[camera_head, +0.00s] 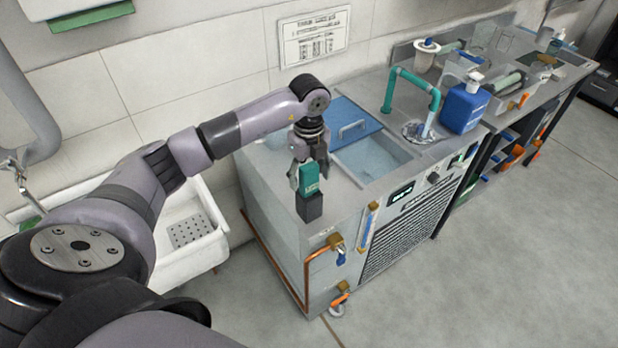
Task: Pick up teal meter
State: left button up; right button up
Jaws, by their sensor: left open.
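The teal meter (309,181) stands upright at the near left corner of the steel unit's top, with a dark block (309,207) at its lower end. My left gripper (308,166) points down over it from above, with its fingers at the meter's upper part. The gripper is open; the picture is too small to tell whether a finger touches the meter. The fingers hide part of the meter's top. My right gripper is not in view.
The steel unit (275,165) has an open water basin (373,160) with a blue lid (352,128) right behind the gripper. A green pipe (411,82) and blue jug (464,107) stand further right. A white sink (196,232) is at left. The floor (520,260) is clear.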

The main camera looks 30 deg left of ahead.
pick_arm(q)
jog(key=shift+f, duration=0.2)
jog(key=shift+c, duration=0.6)
jog(key=c, duration=1.2)
jog(key=shift+o, duration=0.2)
jog(key=shift+r, duration=0.1)
